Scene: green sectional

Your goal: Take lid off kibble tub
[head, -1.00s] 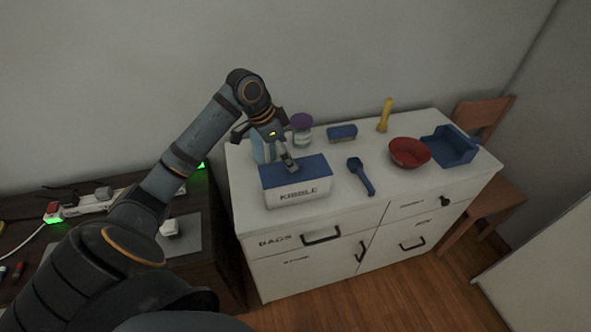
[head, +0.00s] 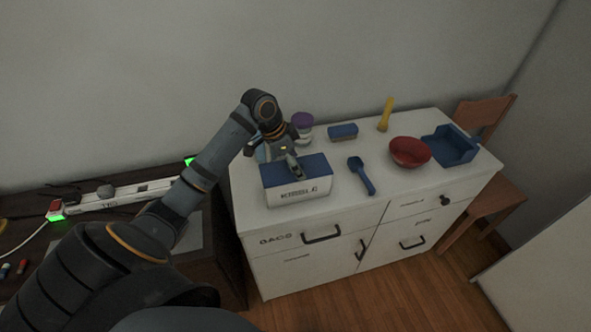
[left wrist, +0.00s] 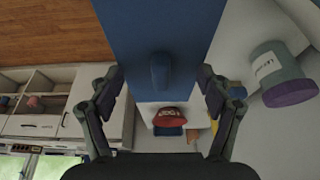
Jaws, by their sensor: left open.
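The kibble tub (head: 300,192) is a white box with lettering on its front, standing on the left part of the white cabinet top. Its blue lid (head: 316,169) is on it. In the left wrist view the lid (left wrist: 200,25) fills the top middle, with a raised blue handle (left wrist: 160,70) at its centre. My left gripper (head: 293,165) is above the lid and empty. In the left wrist view its fingers (left wrist: 160,78) are spread wide, one on each side of the handle and apart from it. My right gripper is not in view.
Right of the tub lie a blue scoop (head: 362,176), a red bowl (head: 410,152) and a blue bin (head: 450,146). Behind are a purple-lidded jar (head: 303,126), a blue-topped block (head: 343,132) and a yellow upright object (head: 386,115). A power strip (head: 120,198) is at left.

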